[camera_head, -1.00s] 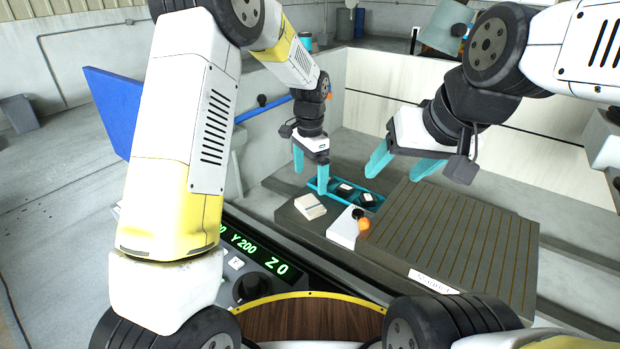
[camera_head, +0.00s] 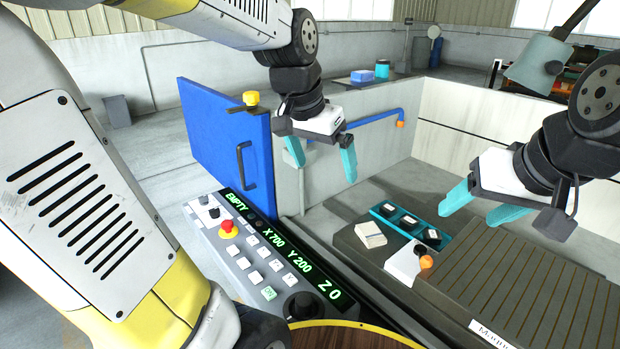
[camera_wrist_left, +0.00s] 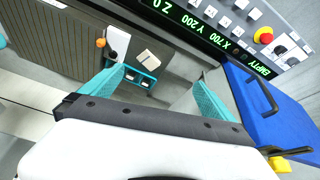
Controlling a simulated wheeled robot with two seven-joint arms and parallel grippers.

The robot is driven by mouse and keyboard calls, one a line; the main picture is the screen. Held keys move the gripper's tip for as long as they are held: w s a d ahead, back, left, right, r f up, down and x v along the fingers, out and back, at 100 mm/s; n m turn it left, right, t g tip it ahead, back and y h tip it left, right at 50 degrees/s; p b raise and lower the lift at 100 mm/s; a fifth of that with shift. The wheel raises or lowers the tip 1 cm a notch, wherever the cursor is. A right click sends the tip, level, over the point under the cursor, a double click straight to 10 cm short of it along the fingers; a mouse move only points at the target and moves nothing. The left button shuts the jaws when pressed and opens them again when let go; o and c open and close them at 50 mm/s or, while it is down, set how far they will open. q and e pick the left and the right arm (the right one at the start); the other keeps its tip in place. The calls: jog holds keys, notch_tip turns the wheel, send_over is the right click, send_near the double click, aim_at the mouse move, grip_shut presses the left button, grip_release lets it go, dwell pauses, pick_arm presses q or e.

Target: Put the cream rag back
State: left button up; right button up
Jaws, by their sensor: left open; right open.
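A small cream folded block, which looks like the cream rag (camera_head: 370,234), lies flat on the dark grey machine table (camera_head: 348,240), beside the teal tray (camera_head: 383,209). In the left wrist view the rag (camera_wrist_left: 150,60) shows beyond my fingers. My left gripper (camera_head: 321,160) is open and empty, held up in front of the blue door, apart from the rag. My right gripper (camera_head: 478,210) is open and empty, right of the tray and above the slotted plate. No part of the rag's top is hidden.
The blue door (camera_head: 232,140) stands open at left. The control panel (camera_head: 262,255) reads "EMPTY X 700 Y 200 Z 0". A white block with an orange knob (camera_head: 426,262) sits beside the slotted plate (camera_head: 520,290). A blue block (camera_head: 362,76) and teal can (camera_head: 382,68) stand at the back.

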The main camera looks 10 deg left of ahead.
pick_arm(q)
jog(key=s+a+n+t, duration=0.2)
jog(key=s+n, duration=0.1)
jog(key=s, duration=0.7)
jog(key=shift+a+r+n, duration=0.15)
jog(key=shift+a+n, duration=0.2)
jog(key=shift+n, duration=0.05)
dwell(0.4)
